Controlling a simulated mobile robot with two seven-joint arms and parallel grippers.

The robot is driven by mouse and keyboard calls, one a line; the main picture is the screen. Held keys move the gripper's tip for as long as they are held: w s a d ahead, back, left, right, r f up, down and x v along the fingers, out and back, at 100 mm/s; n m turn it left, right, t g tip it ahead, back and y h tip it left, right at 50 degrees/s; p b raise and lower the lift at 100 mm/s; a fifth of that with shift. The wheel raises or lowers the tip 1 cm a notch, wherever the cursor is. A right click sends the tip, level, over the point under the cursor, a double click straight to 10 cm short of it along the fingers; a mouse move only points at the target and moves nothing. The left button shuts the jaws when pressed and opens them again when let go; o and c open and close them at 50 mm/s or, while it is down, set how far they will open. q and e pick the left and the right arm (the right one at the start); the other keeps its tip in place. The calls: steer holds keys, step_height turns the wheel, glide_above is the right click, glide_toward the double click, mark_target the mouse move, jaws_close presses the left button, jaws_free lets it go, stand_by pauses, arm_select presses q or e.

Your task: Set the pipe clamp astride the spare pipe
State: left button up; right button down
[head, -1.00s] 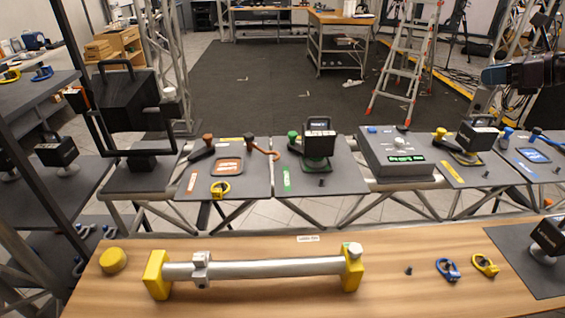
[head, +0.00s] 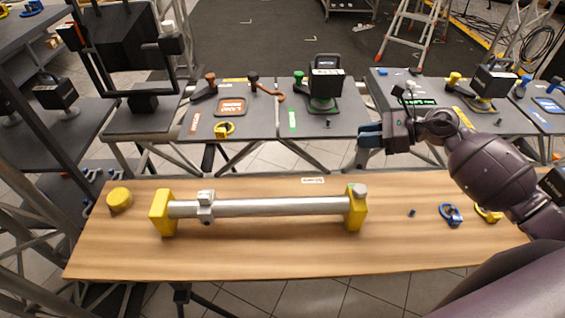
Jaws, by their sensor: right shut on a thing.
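A silver pipe (head: 275,208) lies across two yellow end blocks, the left one (head: 162,213) and the right one (head: 356,213), on the wooden bench. A silver clamp (head: 205,206) sits around the pipe near its left end. A small grey rounded piece (head: 359,190) shows on top of the right block. My right gripper (head: 369,137), with blue fingertips, is over the gap between the bench and the grey tables, beyond the pipe's right end. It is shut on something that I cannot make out. My left gripper is not in view.
A yellow round block (head: 119,199) stands on the bench's left. A small dark piece (head: 412,213), a blue shackle (head: 451,214) and a yellow shackle (head: 489,213) lie to the right. The bench front is clear.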

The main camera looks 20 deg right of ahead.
steer(key=s+a+n+g+y, duration=0.2)
steer(key=a+n+g, duration=0.15)
steer(key=a, duration=1.85)
steer(key=shift+s+f+b, duration=0.15)
steer(key=shift+f+b, duration=2.2)
steer(key=shift+f, duration=1.05)
steer(key=shift+f+b, duration=0.45)
steer(key=shift+f, duration=0.25)
steer(key=shift+f+b, duration=0.35)
steer(key=shift+f, duration=0.35)
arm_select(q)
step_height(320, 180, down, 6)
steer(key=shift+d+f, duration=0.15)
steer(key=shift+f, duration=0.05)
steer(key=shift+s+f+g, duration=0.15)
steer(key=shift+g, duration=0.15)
arm_select(e)
steer(key=shift+d, duration=0.1)
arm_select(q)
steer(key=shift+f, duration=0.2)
arm_select(e)
steer(key=shift+f, duration=0.15)
